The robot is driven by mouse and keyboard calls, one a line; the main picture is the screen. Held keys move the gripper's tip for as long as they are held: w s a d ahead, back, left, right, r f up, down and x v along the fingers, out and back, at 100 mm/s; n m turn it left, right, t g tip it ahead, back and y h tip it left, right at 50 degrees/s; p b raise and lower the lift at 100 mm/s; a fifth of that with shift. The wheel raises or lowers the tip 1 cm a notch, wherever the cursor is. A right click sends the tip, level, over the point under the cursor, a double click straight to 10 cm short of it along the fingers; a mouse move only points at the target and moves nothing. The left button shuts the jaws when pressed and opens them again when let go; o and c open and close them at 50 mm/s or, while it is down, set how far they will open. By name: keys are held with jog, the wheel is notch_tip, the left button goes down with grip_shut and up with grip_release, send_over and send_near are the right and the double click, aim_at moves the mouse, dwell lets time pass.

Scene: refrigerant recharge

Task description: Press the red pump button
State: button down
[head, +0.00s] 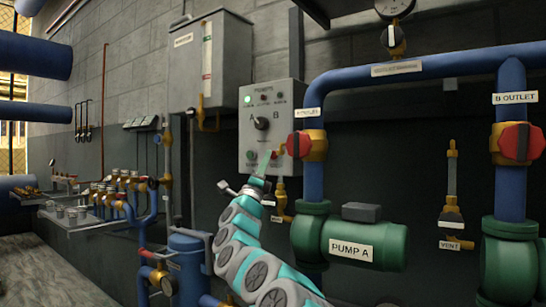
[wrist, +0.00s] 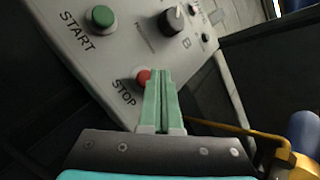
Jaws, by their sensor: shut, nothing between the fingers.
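The red pump button (wrist: 143,76), labelled STOP, is on the grey pump control panel (head: 255,135). In the wrist view, my gripper (wrist: 162,74) is shut and empty, with its green fingertips right beside the red button and overlapping its right edge. I cannot tell whether they touch it. The green START button (wrist: 103,17) and the black A/B selector knob (wrist: 172,20) are on the same panel. In the head view, my gripper (head: 267,156) reaches the lower part of the panel, and a bit of red shows just right of its tips.
A blue pipe with a red valve handle (head: 298,144) stands just right of the panel. The green pump A (head: 352,243) is below it. A yellow pipe (wrist: 235,130) runs close to the gripper's right. A grey tank box (head: 210,60) hangs upper left.

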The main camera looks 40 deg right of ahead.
jog(key=shift+d, duration=0.1)
dwell(0.3)
jog(key=shift+w+d+b, duration=0.15)
jog(key=shift+d+b, duration=0.15)
jog(key=shift+b, duration=0.05)
jog(key=shift+w+d, duration=0.15)
jog(key=shift+d, duration=0.3)
dwell(0.9)
jog(key=shift+a, duration=0.1)
jog(key=shift+s+a+b, duration=0.35)
jog(key=shift+a+b, duration=0.25)
jog(key=shift+a, duration=0.15)
jog(key=shift+s+a+b, duration=0.2)
jog(key=shift+s+a, duration=0.05)
jog(key=shift+a, duration=0.55)
jog(key=shift+s+a+b, duration=0.25)
jog(key=shift+s+a, duration=0.05)
jog(key=shift+a, duration=0.45)
jog(key=shift+s+a+b, duration=0.2)
jog(key=shift+s+a, duration=0.05)
jog(key=shift+a, duration=0.55)
